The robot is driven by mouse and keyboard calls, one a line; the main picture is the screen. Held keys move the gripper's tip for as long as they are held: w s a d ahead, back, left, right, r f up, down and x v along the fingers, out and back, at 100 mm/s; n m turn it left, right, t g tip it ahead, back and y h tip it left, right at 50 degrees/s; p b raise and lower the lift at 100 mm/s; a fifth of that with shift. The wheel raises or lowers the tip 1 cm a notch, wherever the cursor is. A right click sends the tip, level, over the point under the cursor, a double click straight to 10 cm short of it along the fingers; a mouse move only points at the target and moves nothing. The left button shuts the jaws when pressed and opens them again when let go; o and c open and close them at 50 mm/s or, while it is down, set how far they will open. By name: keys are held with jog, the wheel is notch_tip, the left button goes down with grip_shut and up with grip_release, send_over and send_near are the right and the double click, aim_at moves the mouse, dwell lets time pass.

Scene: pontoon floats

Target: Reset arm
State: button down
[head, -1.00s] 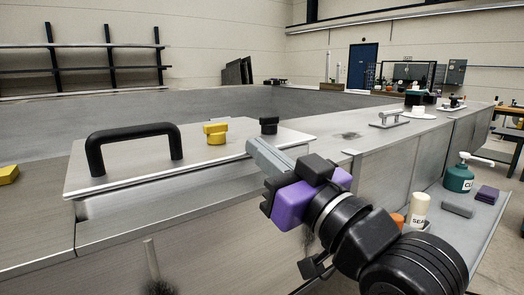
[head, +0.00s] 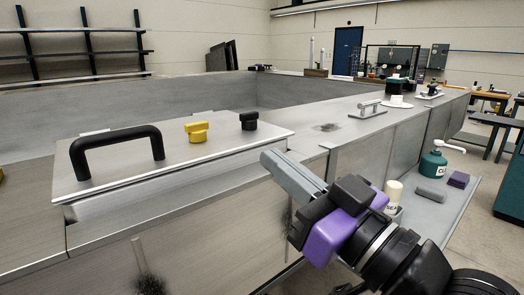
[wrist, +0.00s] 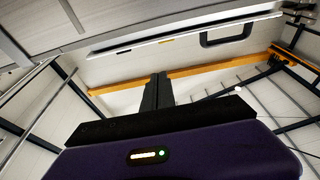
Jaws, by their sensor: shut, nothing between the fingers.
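My gripper (head: 272,160) is shut and empty, with its grey fingers together and pointing up and to the left in the head view. It is in front of the metal pontoon's side, near the right end of the hatch plate (head: 190,158), and I see no contact. In the wrist view the closed fingers (wrist: 158,90) stand above the purple gripper body.
A lower shelf at the right holds a green bottle (head: 433,164), a white bottle (head: 393,190) partly hidden by my arm, a grey block (head: 432,195) and a purple cloth (head: 459,179). A metal handle fitting (head: 370,108) sits on the pontoon top. Open floor lies at the far right.

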jog(key=d+r+m+t+h, duration=0.2)
jog(key=d+m+t+h, duration=0.1)
jog(key=d+t, duration=0.25)
jog(key=s+d+f+m+h, duration=0.3)
jog(key=d+f+h, duration=0.1)
jog(key=f, duration=0.3)
jog(key=s+d+f+m+h, duration=0.3)
jog(key=d+f+m+h, duration=0.15)
jog(key=f, duration=0.25)
jog(key=s+f+n+g, duration=0.4)
jog(key=s+f+g, duration=0.4)
jog(key=s+f, duration=1.8)
notch_tip(320, 180, up, 18)
jog(key=s+p, duration=0.1)
jog(key=p, duration=1.4)
jog(key=shift+s+f+p, duration=0.2)
jog(key=shift+p, duration=0.2)
